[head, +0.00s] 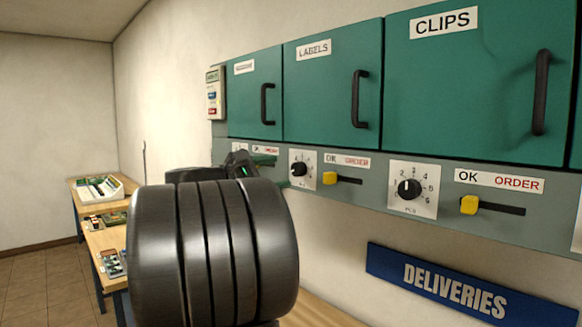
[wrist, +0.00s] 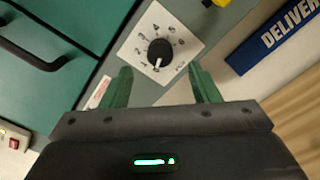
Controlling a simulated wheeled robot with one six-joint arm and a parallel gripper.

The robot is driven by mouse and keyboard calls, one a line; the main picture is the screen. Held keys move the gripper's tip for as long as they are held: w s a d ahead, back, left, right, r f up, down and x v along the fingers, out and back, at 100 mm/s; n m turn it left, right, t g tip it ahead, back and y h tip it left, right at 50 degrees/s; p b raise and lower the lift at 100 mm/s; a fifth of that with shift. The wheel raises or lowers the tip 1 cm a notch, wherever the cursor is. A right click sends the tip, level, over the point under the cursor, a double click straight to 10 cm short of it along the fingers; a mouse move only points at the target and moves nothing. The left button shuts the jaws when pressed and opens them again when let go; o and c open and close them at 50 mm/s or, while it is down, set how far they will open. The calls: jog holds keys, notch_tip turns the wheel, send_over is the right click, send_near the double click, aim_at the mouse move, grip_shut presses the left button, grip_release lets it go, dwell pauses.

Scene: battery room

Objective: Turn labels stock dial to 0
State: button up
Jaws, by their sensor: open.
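The labels dial (head: 299,169) is a black knob on a white numbered plate, below the green LABELS cabinet door (head: 322,95). In the wrist view the dial (wrist: 159,51) is ahead of my gripper, and its white pointer mark faces the bottom of the picture, towards the low-number end. The exact number under it is too small to be sure of. My gripper (wrist: 161,72) is open, its two green fingers set apart on either side of the line to the knob and short of it. In the head view my gripper (head: 274,170) is just left of the dial.
A yellow slider (head: 329,178) sits right of the labels dial. The clips dial (head: 410,188) and another yellow slider (head: 469,205) are further right. Black door handles (head: 360,99) project above. A blue DELIVERIES sign (head: 455,290) is below. Benches (head: 103,240) stand at left.

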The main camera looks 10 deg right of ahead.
aim_at(295, 169)
jog(key=p+x, duration=0.1)
jog(key=x, duration=0.4)
jog(key=shift+w+d, duration=0.25)
jog(key=shift+d, duration=0.05)
jog(key=shift+c, duration=0.3)
jog(key=c, duration=0.9)
jog(key=shift+n+p, duration=0.4)
jog(key=shift+n, duration=0.5)
jog(key=o, duration=1)
jog(key=shift+c, duration=0.2)
jog(key=b+v, duration=0.3)
jog(key=v, duration=1.1)
jog(key=shift+d, duration=0.1)
